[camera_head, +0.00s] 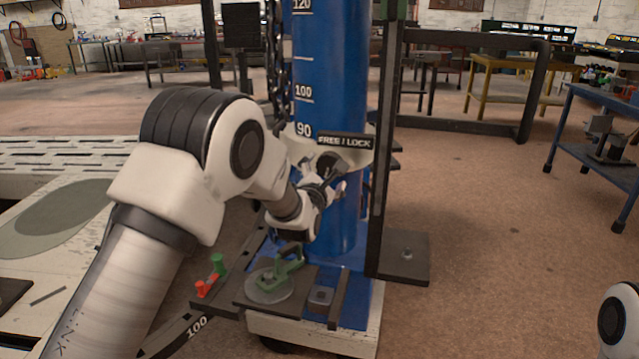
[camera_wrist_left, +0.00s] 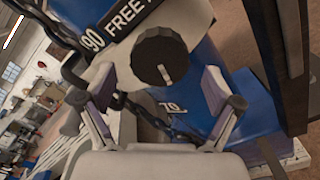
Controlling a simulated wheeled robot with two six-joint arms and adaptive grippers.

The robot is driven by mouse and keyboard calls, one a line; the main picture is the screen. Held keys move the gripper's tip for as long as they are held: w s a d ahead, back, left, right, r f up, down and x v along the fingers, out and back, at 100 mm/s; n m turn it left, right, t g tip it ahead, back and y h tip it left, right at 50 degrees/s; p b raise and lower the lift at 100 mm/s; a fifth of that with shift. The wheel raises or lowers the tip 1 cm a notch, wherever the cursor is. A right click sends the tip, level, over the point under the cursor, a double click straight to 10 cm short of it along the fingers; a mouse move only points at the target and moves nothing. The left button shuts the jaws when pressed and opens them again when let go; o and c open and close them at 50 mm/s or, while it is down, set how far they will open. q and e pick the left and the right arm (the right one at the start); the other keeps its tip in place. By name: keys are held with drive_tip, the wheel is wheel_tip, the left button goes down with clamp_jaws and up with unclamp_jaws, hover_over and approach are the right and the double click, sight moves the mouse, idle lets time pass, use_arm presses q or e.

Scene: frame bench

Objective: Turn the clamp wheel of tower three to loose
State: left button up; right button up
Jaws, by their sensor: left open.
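The clamp wheel (camera_wrist_left: 160,55) is a round dark knob with a white mark on its face, seen in the left wrist view. It sits on a pale collar around a blue column (camera_head: 328,75), just below a black FREE / LOCK sign (camera_head: 345,141). The sign also shows in the wrist view (camera_wrist_left: 128,18). My left gripper (camera_wrist_left: 158,90) is open, with one finger to each side of the wheel and no visible contact. In the head view my left gripper (camera_head: 328,188) is in front of the column and partly covers the wheel. My right gripper is out of view.
A dark chain (camera_head: 277,65) hangs left of the column, and a dark upright post (camera_head: 386,150) stands right of it. Below, the base holds a green-handled clamp (camera_head: 288,262) and red and green pegs (camera_head: 207,286). The floor to the right is clear up to a blue table (camera_head: 570,120).

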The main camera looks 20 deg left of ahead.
use_arm(q)
drive_tip(key=s, duration=0.8)
drive_tip(key=shift+s+d, duration=0.15)
drive_tip(key=shift+d, duration=0.15)
